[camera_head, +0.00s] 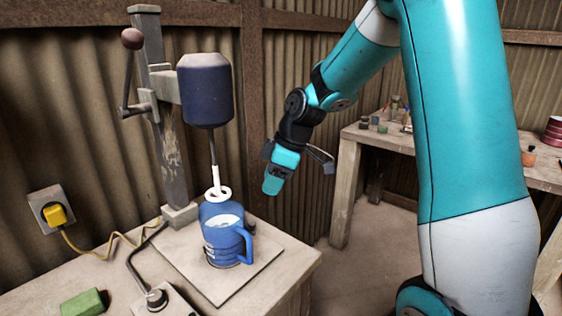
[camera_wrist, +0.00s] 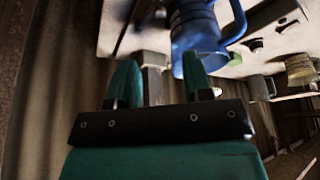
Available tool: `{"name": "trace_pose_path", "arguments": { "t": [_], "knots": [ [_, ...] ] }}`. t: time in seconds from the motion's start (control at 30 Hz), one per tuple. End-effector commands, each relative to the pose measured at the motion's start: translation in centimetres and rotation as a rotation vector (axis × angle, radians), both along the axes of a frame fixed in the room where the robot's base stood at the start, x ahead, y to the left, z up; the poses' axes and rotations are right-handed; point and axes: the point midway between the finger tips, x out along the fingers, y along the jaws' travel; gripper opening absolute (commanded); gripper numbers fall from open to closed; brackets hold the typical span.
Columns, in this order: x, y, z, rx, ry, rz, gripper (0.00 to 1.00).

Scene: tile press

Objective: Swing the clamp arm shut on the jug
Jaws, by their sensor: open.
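A blue jug (camera_head: 228,238) with a pale band and a handle on its right stands upright on the press plate (camera_head: 262,262). A white ring-shaped piece (camera_head: 217,193) on a thin rod hangs over its mouth. A dark bent rod (camera_head: 139,258) runs from a round pivot at the bench front to the post's foot; I cannot tell if this is the clamp arm. My gripper (camera_head: 276,178) is in the air right of the press head, apart from the jug. In the wrist view my gripper (camera_wrist: 158,68) is open, with the jug (camera_wrist: 195,28) beyond the fingers.
The press post (camera_head: 165,130) carries a dark blue head (camera_head: 206,90) and a side lever with a brown knob (camera_head: 132,39). A yellow plug (camera_head: 56,214) sits in the wall, its cable on the bench. A green block (camera_head: 84,303) lies front left. A second table (camera_head: 375,138) stands behind.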

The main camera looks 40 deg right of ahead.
Motion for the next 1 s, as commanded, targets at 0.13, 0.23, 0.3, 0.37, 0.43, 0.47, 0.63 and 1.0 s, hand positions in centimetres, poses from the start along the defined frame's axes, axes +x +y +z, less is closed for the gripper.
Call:
{"name": "trace_pose_path", "arguments": {
  "t": [0.13, 0.23, 0.3, 0.37, 0.43, 0.47, 0.63, 1.0],
  "knots": [
    [-0.7, -1.0, 2.9, -0.002, -0.004, -0.001, 0.46],
    [-1.0, -1.4, 4.1, 0.000, -0.003, -0.001, 0.46],
    [-1.1, -1.5, 4.6, 0.000, -0.001, 0.000, 0.46],
    [-1.2, -1.6, 4.9, 0.001, -0.001, 0.001, 0.46],
    [-1.3, -1.6, 5.1, 0.001, 0.000, 0.001, 0.46],
    [-1.3, -1.6, 5.1, 0.001, 0.000, 0.001, 0.46],
    [-1.3, -1.6, 5.1, 0.001, 0.000, 0.001, 0.46],
    [-0.3, -4.4, 3.3, 0.181, 0.086, -0.338, 0.00]
  ]
}}
